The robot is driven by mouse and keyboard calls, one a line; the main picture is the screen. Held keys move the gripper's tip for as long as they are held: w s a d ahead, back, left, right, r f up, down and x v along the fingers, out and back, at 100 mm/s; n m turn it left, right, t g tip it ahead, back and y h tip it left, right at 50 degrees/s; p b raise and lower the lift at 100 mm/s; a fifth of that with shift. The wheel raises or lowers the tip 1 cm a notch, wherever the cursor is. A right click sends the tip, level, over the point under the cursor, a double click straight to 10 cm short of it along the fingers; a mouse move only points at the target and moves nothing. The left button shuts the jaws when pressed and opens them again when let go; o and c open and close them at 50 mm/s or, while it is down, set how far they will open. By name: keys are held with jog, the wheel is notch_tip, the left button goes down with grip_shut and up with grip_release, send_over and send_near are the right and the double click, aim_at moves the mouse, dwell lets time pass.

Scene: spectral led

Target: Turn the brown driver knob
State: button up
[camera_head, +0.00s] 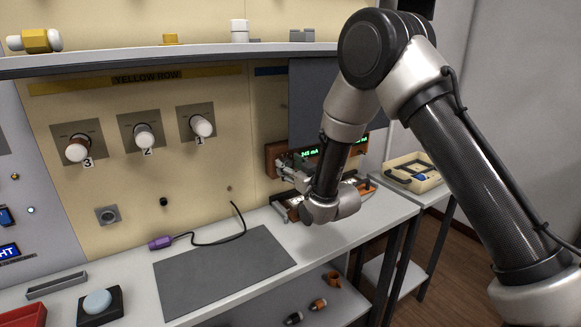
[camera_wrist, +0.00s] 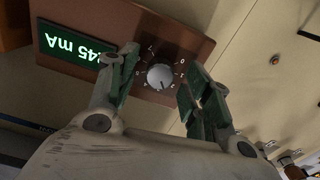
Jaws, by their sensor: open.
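The brown driver (camera_head: 272,154) is a brown box on the yellowish wall behind the bench, with a green lit display that reads about 245 mA. In the wrist view the driver's brown face (camera_wrist: 189,45) carries a round silver-grey knob (camera_wrist: 160,77) with a printed dial around it. The display (camera_wrist: 75,46) appears upside down and partly behind one finger. My gripper (camera_wrist: 161,62) is open, with one green-padded finger on each side of the knob in the picture. A gap shows between each finger and the knob. In the head view my gripper (camera_head: 284,169) is at the driver's front, and the knob is hidden.
A shelf (camera_head: 200,59) runs above the driver, and a dark grey panel (camera_head: 310,95) hangs just over it. Orange-brown equipment (camera_head: 285,211) sits on the bench below my gripper. A grey mat (camera_head: 225,270) lies clear on the bench.

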jog(key=shift+w, duration=0.1)
jog(key=c, duration=1)
jog(key=shift+c, duration=0.2)
jog(key=shift+m, duration=0.3)
jog(key=m, duration=1.1)
jog(key=shift+m, duration=2.1)
